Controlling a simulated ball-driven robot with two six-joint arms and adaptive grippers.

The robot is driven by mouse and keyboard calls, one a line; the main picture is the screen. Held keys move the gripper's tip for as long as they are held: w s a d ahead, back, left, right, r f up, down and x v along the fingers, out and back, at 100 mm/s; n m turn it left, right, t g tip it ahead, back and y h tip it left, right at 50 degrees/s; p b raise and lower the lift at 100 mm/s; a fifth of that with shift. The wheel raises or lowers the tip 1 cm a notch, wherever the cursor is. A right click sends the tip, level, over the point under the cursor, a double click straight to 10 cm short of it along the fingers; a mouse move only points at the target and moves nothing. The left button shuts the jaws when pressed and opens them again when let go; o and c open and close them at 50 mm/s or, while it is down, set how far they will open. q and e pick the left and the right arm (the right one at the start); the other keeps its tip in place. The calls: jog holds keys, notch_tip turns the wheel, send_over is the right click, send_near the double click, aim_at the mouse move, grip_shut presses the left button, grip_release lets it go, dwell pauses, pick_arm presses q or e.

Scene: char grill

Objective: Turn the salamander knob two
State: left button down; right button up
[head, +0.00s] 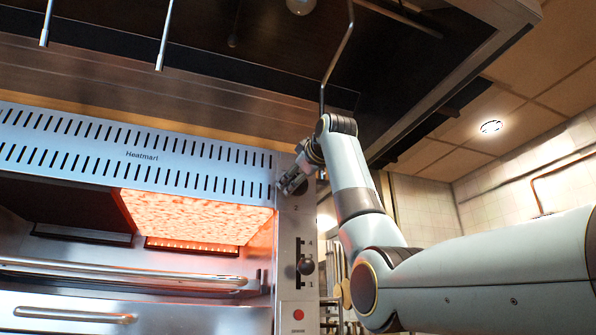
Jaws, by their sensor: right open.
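The salamander (140,160) is a steel grill marked "Heatmart", with its right heating section glowing orange. Its control panel (287,240) runs down the right side and carries a printed "2" near the top. My right gripper (287,185) is open at the top of this panel, just above the "2". It covers the spot over that number, so knob two is mostly or fully hidden, and I cannot tell whether the fingers touch it. My left gripper is not in view.
Lower on the panel are a dark lever knob (306,266) on a scale and a red button (298,314). A long bar handle (130,275) crosses the salamander's front. The extractor hood (240,60) hangs above, with thin rods hanging down.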

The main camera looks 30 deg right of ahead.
jog(key=shift+w, duration=0.1)
jog(key=shift+c, duration=0.6)
jog(key=c, duration=1)
jog(key=shift+d+m, duration=0.1)
jog(key=shift+m, duration=0.3)
jog(key=shift+d+r+m+b, duration=0.1)
jog(key=shift+m+b, duration=0.15)
jog(key=shift+m, duration=1.1)
jog(key=shift+d+f+m+b, duration=0.1)
jog(key=shift+m+b, duration=0.1)
jog(key=shift+m, duration=1.1)
jog(key=shift+d+r+m+b, duration=0.1)
jog(key=shift+m+b, duration=0.15)
jog(key=shift+m, duration=1.1)
